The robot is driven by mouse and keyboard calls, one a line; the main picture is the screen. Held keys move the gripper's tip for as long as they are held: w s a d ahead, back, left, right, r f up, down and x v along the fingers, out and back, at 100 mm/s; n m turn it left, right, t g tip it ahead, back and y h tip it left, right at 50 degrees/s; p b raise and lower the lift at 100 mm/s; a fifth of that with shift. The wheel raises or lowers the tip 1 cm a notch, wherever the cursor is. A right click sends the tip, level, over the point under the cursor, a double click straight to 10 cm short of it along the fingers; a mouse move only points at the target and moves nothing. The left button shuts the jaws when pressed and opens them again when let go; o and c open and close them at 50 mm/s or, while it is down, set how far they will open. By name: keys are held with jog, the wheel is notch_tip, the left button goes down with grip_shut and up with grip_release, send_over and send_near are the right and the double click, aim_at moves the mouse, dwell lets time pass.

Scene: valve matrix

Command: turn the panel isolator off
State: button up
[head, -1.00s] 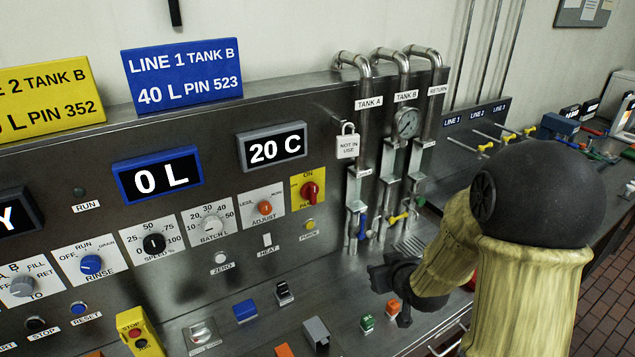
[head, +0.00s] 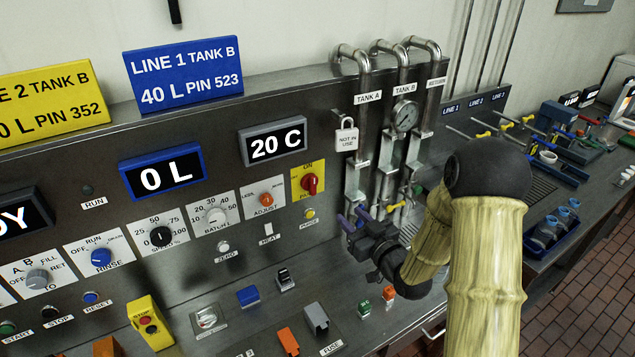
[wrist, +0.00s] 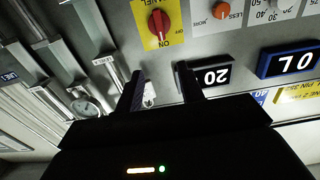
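The panel isolator (head: 310,183) is a red rotary knob on a yellow plate at the right part of the steel panel. Its handle stands about upright, pointing at the ON mark. The wrist view shows the knob (wrist: 160,23) upside down, beyond the fingertips. My gripper (head: 353,219) is below and right of the knob, with its purple fingers towards the panel. In the wrist view my gripper (wrist: 160,78) has its two fingers well apart with nothing between them. It is not touching the knob.
A white NOT IN USE padlock (head: 346,137) hangs right of the isolator. Steel pipes with a gauge (head: 405,115) stand further right. The purge button (head: 310,213) is just below the isolator. Other knobs, including the adjust knob (head: 266,199), are to the left.

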aim_at(314, 180)
jog(key=p+x, duration=0.7)
jog(key=x, duration=0.8)
jog(key=shift+w+a+r+p, duration=0.2)
jog(key=shift+a+p, duration=0.1)
jog(key=shift+a, duration=0.1)
jog(key=shift+w+a+f, duration=0.15)
jog(key=shift+w+a, duration=0.25)
jog(key=shift+w, duration=0.1)
grip_shut()
